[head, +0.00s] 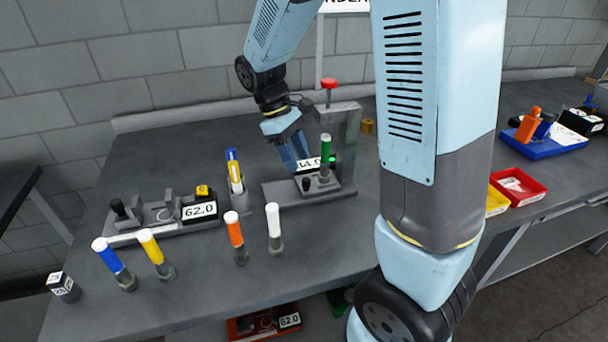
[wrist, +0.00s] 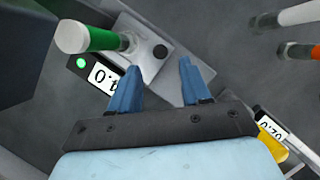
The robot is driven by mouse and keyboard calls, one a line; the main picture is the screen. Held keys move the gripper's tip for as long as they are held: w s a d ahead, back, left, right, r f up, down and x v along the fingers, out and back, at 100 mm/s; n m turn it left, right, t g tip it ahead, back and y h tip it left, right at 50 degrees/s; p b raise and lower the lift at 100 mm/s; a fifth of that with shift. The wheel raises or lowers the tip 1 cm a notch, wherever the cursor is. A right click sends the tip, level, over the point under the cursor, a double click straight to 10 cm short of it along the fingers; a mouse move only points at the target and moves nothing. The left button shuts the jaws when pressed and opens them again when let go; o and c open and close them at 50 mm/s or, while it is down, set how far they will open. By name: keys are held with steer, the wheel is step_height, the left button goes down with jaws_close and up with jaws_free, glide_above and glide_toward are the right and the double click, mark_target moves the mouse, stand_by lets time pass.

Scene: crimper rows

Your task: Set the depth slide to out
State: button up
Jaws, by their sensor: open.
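The crimper (head: 345,120) is a grey stand with a red knob (head: 329,84) on top. A green vial with a white cap (head: 326,147) stands upright in it; it also shows in the wrist view (wrist: 105,39). A small black knob (head: 307,184) sits on its base plate and shows in the wrist view (wrist: 160,51); I cannot tell for sure that it is the depth slide. My gripper (head: 300,167) is open and empty, pointing down at the base. In the wrist view its fingertips (wrist: 158,75) straddle the space just before the knob, apart from it.
The crimper's display (head: 308,164) is partly hidden by my fingers; a green light (wrist: 82,62) glows beside it. A gauge fixture (head: 165,223) reading 62.0 stands left. Blue, yellow, orange and white vials stand in front. A pen cup (head: 237,200) is close left of the crimper.

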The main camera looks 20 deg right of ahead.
mark_target(306, 179)
steer(key=x, duration=0.6)
steer(key=shift+c, duration=0.4)
steer(key=shift+r, duration=0.1)
jaws_close()
